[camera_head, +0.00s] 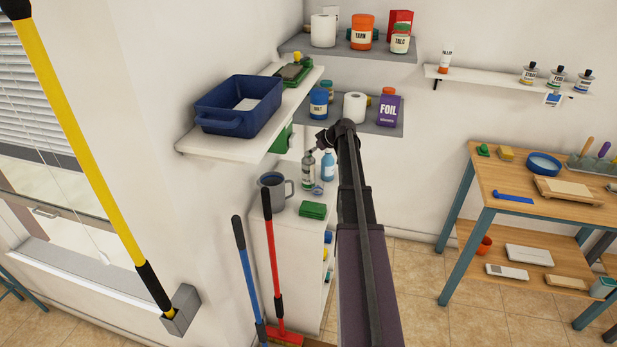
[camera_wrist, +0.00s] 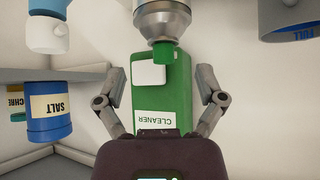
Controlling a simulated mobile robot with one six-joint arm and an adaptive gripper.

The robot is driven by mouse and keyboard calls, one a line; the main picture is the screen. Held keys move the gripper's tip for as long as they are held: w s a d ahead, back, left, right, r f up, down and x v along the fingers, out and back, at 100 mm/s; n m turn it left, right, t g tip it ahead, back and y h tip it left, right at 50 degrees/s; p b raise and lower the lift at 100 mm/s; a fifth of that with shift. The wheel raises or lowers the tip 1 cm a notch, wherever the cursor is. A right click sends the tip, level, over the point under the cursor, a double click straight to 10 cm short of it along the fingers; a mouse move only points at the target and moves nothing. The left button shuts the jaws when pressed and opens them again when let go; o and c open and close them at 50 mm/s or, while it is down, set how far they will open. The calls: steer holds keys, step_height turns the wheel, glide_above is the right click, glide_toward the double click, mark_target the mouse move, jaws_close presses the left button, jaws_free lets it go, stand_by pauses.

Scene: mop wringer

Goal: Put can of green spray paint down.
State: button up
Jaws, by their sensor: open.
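The can that looks like the spray paint is a silver-grey can (camera_head: 308,172) with a dark band, appearing upright on the white cabinet top beside a blue bottle. In the wrist view a metallic can (camera_wrist: 160,22) with a green nozzle shows at the top centre. My gripper (camera_wrist: 158,72) is open, its two fingers spread wide with the nozzle between and just beyond their tips. I see no finger touching the can. In the head view my gripper (camera_head: 320,145) is small, just above and right of the can, and partly hidden by my arm.
A wall shelf (camera_head: 195,143) with a blue tub overhangs at left. A green cleaner box (camera_wrist: 150,92) stands behind the nozzle.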

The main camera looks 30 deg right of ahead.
mark_target(308, 172)
steer(key=shift+f, duration=0.1)
stand_by(0.3)
steer(key=shift+w+a+f+b, duration=0.2)
steer(key=shift+w+f+b, duration=0.15)
steer(key=shift+f+b, duration=0.3)
steer(key=shift+w+a+f+b, duration=0.15)
steer(key=shift+w+f+b, duration=0.2)
steer(key=shift+f+b, duration=0.25)
steer(key=shift+b+x, duration=0.75)
steer(key=shift+x, duration=0.45)
steer(key=shift+r, duration=0.15)
steer(key=shift+s+a, duration=0.1)
jaws_close()
